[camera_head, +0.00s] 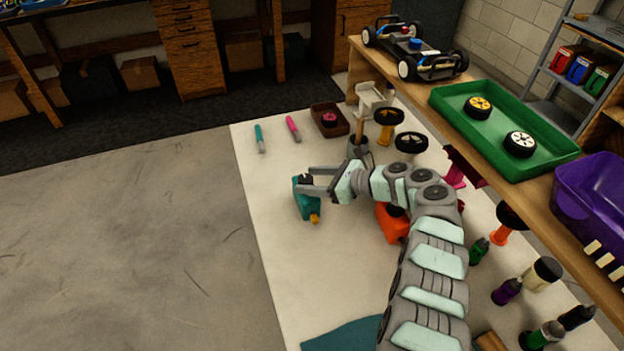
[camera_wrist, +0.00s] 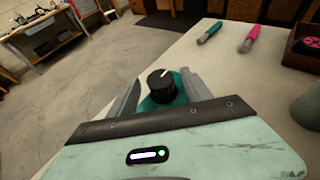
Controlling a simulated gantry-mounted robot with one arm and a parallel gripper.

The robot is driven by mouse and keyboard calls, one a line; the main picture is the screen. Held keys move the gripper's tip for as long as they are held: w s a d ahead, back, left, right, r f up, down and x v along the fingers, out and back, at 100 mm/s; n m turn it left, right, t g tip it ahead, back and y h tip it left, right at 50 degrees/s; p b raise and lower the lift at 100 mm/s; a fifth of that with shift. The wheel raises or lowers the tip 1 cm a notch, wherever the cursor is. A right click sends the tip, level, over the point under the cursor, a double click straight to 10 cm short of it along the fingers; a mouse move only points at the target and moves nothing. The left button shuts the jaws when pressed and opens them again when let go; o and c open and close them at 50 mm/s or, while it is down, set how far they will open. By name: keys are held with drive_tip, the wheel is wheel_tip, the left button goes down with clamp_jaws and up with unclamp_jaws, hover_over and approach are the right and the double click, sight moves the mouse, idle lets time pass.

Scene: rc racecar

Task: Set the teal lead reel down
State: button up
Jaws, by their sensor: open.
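The teal lead reel (camera_head: 306,202) is near the left edge of the white table, with a dark knob on top and a yellow part at its lower end. It appears to rest on the table top. My gripper (camera_head: 305,180) is at its upper end, with its fingers apart. In the wrist view the reel's black knob (camera_wrist: 162,85) and part of its teal body show between the two grey fingers of my gripper (camera_wrist: 160,90). The lower part of the reel is hidden there by my gripper's body.
An orange tool (camera_head: 391,223) stands right of the reel, beside my arm. A teal marker (camera_head: 260,139), a pink marker (camera_head: 293,128) and a brown tray (camera_head: 319,129) lie behind. The white table (camera_head: 275,240) is bare in front of the reel; its left edge is close.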

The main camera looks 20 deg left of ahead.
drive_tip(key=shift+d+r, duration=0.15)
drive_tip(key=shift+r, duration=0.1)
drive_tip(key=p+v, duration=0.1)
drive_tip(key=v, duration=0.6)
drive_tip(key=shift+p, duration=0.3)
